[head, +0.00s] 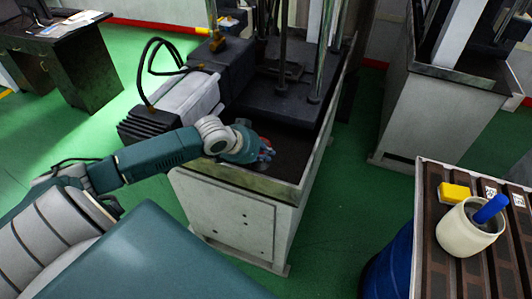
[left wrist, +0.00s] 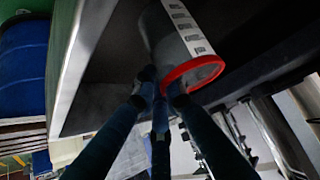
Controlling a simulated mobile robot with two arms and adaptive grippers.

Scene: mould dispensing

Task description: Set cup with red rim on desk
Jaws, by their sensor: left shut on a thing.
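The cup with red rim (left wrist: 172,42) is a grey cylinder with a white marked strip along its side. In the left wrist view its red rim points toward the lower right. My left gripper (left wrist: 160,88) is shut on the cup, with its dark fingers at the cup near the rim. In the head view the left gripper (head: 258,150) is over the front part of the machine's dark bed, and only a little red of the cup shows there. Whether the cup touches the bed is unclear. A dark desk (head: 82,62) stands at the far left. My right gripper is out of view.
The white machine base (head: 232,212) with its raised metal edge and upright rods surrounds the left gripper. A brown slatted table (head: 432,215) at the right holds a cream pot (head: 460,238) and a yellow block (head: 453,192). Green floor (head: 125,110) is open before the desk.

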